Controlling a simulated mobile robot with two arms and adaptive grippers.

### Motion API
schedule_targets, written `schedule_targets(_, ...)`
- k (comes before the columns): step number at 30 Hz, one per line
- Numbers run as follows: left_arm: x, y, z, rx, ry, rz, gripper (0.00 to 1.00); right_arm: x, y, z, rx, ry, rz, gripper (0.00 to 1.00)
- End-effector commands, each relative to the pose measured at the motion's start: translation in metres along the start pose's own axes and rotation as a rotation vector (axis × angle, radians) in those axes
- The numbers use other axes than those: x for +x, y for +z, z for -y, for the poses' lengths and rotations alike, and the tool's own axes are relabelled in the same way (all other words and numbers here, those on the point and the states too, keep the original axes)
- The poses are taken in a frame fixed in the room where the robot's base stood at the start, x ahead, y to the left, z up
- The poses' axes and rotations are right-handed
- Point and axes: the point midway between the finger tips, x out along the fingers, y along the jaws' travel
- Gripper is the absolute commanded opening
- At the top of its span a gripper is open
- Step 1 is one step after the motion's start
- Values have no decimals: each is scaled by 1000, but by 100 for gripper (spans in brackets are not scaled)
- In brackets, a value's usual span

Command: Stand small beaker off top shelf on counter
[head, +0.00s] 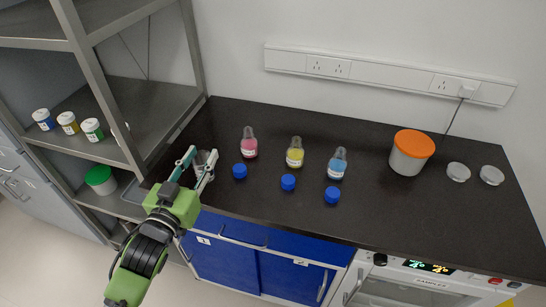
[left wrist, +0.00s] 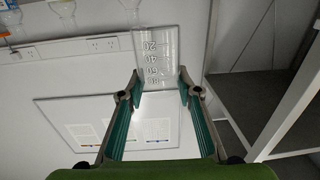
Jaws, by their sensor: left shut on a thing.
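My left gripper (head: 203,158) is shut on a small clear glass beaker (head: 201,164), near the left end of the black counter (head: 430,220) in the head view. In the left wrist view the beaker (left wrist: 158,58) sits between the two fingertips (left wrist: 160,84), with white graduation marks on its wall. In the head view the fingers partly hide it, and I cannot tell whether its base touches the counter. The grey metal shelf unit (head: 155,97) stands left of the counter. My right gripper is not in view.
Pink (head: 249,145), yellow (head: 295,153) and blue (head: 338,165) flasks stand mid-counter, with several blue caps (head: 288,182) before them. An orange-lidded container (head: 410,152) and two pale round lids (head: 458,172) are at right. Several labelled jars (head: 68,123) stand on the shelf. The front right counter is clear.

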Motion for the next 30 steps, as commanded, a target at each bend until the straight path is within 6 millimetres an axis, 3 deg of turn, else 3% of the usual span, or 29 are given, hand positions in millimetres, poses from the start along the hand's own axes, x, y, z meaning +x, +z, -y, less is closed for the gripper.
schedule_targets(1,18,2,10,15,18,-3,11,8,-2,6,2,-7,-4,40)
schedule_targets(6,64,-3,47,24,48,4,11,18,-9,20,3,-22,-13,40)
schedule_targets(12,91,-17,82,21,47,3,11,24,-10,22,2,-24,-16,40)
schedule_targets(19,97,-18,91,16,44,4,11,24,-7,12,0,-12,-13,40)
schedule_targets(30,96,38,91,15,45,4,11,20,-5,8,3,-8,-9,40)
